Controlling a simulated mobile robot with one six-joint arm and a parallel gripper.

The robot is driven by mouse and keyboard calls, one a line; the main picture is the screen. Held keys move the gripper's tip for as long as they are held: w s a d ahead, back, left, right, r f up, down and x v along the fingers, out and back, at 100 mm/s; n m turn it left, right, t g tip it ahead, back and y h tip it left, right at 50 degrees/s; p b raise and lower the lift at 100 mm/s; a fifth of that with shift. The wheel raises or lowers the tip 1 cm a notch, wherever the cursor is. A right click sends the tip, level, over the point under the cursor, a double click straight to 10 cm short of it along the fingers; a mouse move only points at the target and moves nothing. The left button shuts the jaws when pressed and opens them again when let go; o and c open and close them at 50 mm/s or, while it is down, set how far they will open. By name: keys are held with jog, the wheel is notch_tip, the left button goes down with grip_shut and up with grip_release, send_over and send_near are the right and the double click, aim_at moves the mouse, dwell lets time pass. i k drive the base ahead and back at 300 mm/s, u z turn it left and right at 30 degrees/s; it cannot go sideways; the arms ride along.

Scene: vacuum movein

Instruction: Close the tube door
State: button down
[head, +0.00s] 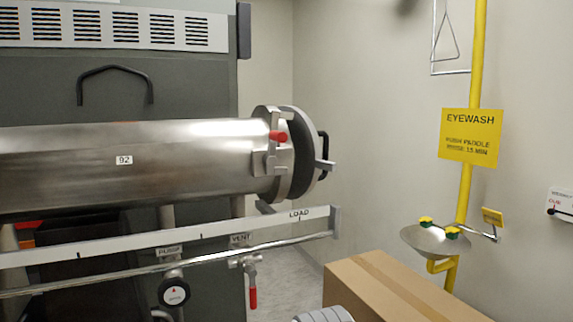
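A steel tube (150,160) marked 92 lies level across the left and middle of the head view. Its flanged end faces right. The round tube door (312,170) stands at that end, close to the flange (273,178). It shows nearly edge-on, with a dark rim and a black handle (324,150) on its outer side. I cannot tell whether a small gap is left between door and flange. A red knob (278,136) sits on a latch piece at the flange.
A rail (180,243) with a LOAD mark runs below the tube, with a gauge (174,289) and a red-handled VENT valve (252,285). A cardboard box (390,290) stands at lower right. A yellow eyewash pole (466,195) with a bowl (432,240) stands by the right wall.

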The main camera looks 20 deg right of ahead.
aim_at(309, 164)
jog(key=u, duration=0.75)
jog(key=k, duration=1.3)
jog(key=z, duration=1)
jog(key=i, duration=1)
jog(key=z, duration=0.05)
